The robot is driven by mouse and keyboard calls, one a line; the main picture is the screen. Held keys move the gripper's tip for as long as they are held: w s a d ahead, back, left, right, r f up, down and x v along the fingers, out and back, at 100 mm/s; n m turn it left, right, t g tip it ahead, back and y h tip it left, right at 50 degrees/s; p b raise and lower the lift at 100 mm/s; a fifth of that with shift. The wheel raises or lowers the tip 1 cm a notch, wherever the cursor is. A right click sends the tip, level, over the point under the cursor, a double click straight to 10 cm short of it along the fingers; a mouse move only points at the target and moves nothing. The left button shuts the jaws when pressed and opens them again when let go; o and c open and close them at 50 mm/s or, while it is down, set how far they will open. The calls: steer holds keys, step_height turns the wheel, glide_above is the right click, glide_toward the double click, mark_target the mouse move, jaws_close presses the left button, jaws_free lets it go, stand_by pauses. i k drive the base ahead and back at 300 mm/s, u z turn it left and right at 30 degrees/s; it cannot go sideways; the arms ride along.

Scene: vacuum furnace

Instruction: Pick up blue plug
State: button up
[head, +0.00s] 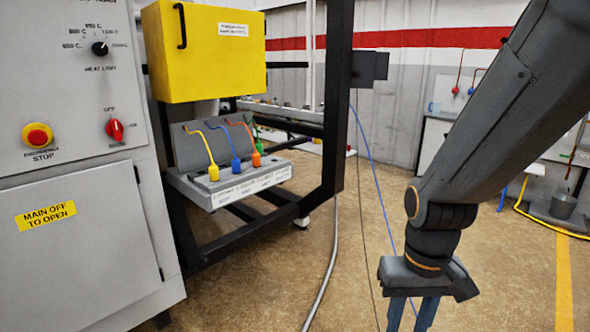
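The blue plug (236,166) hangs on a blue lead in a row of coloured plugs on a grey labelled panel (243,190) under the yellow box. A yellow plug (214,173) is to its left and an orange plug (256,159) to its right. A green plug (259,147) is partly hidden behind the orange one. My gripper (413,318) points down at the bottom right, well apart from the plugs. Its two fingers stand apart with nothing seen between them; their tips reach the frame's lower edge.
A grey control cabinet (75,130) stands at the left. A yellow box (205,50) sits above the plugs. A black frame post (335,110) rises right of the panel.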

mark_target(235, 163)
steer(key=z, duration=0.5)
steer(key=i, duration=1.3)
steer(key=u, duration=1.1)
steer(key=i, duration=0.75)
steer(key=u, duration=0.8)
